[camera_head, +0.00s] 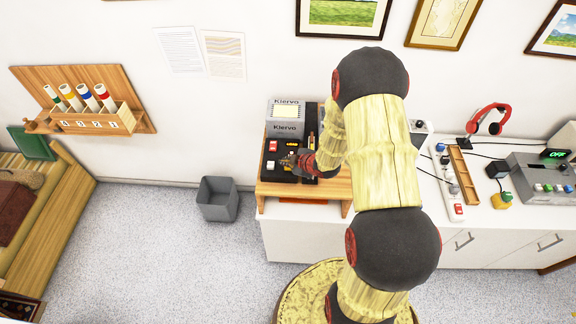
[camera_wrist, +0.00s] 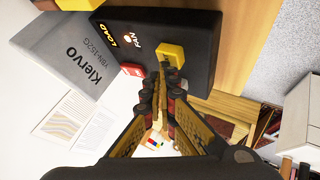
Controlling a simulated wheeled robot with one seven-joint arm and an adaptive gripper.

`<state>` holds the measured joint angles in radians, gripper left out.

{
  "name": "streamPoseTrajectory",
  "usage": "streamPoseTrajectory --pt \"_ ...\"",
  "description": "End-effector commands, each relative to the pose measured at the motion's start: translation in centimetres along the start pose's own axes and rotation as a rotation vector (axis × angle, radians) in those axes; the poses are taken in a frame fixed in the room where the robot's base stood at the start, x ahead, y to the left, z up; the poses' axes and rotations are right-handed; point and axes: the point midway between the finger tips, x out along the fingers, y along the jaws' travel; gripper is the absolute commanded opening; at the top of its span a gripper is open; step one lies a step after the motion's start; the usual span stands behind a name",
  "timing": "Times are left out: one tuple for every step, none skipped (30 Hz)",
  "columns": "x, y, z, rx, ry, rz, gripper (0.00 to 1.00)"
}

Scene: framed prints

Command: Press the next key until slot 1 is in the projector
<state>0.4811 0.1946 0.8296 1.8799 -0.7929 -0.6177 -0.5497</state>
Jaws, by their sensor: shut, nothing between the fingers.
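The grey projector marked Kiervo (camera_head: 285,127) stands on a black base against the wall; its grey side also shows in the wrist view (camera_wrist: 70,60). The black base (camera_wrist: 195,20) carries the lit words LOAD and FAN. A yellow key (camera_wrist: 170,53) and a red key (camera_wrist: 132,70) sit near its edge. No label reading "next" is legible, and I cannot read a slot number. My gripper (camera_wrist: 160,80) is shut and empty, its tips close to the yellow key; I cannot tell whether they touch it. In the head view my gripper (camera_head: 296,161) is over the base's front.
The base sits on a wooden stand (camera_head: 275,190) above a white cabinet. A grey bin (camera_head: 217,199) stands left on open floor.

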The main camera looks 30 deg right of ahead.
Motion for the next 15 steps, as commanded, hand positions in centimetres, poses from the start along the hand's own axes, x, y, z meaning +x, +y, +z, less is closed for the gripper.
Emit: streamPoseTrajectory --pt "0.07 -0.06 0.06 0.000 0.000 0.000 0.00" --pt "0.10 -0.07 0.07 0.000 0.000 0.000 0.00" --pt "0.13 -0.10 0.09 0.000 0.000 0.000 0.00" --pt "0.15 -0.12 0.11 0.000 0.000 0.000 0.00" --pt "0.17 -0.13 0.13 0.000 0.000 0.000 0.00" --pt "0.20 -0.15 0.15 0.000 0.000 0.000 0.00" --pt "0.23 -0.18 0.17 0.000 0.000 0.000 0.00" --pt "0.25 -0.19 0.19 0.000 0.000 0.000 0.00" --pt "0.28 -0.21 0.21 0.000 0.000 0.000 0.00" --pt "0.30 -0.23 0.23 0.000 0.000 0.000 0.00" --pt "0.33 -0.25 0.24 0.000 0.000 0.000 0.00" --pt "0.36 -0.27 0.27 0.000 0.000 0.000 0.00" --pt "0.38 -0.29 0.28 0.000 0.000 0.000 0.00" --pt "0.40 -0.31 0.30 0.000 0.000 0.000 0.00" --pt "0.43 -0.33 0.33 0.000 0.000 0.000 0.00"
